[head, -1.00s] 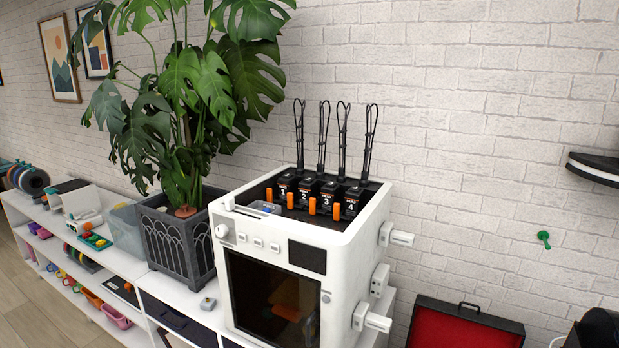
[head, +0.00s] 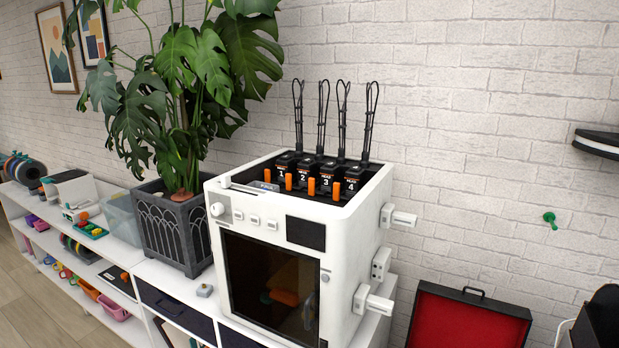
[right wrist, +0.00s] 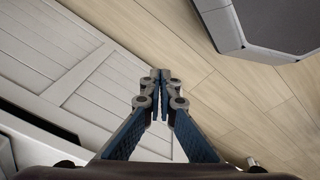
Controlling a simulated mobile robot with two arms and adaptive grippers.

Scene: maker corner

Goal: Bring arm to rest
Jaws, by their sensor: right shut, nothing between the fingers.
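My right gripper (right wrist: 160,80) shows in the right wrist view. Its two fingers meet at the tips, with nothing between them. Below it are white panelled furniture (right wrist: 75,55) on the left and the wooden floor (right wrist: 185,50). Neither gripper and neither arm shows in the head view, and my left gripper is in no view.
A white machine (head: 340,235) with numbered black units stands on a white shelf (head: 150,270), beside a potted plant (head: 172,240). An open red-lined case (head: 465,322) is at the lower right. A grey block-like shape (right wrist: 270,25) is at the upper right of the wrist view.

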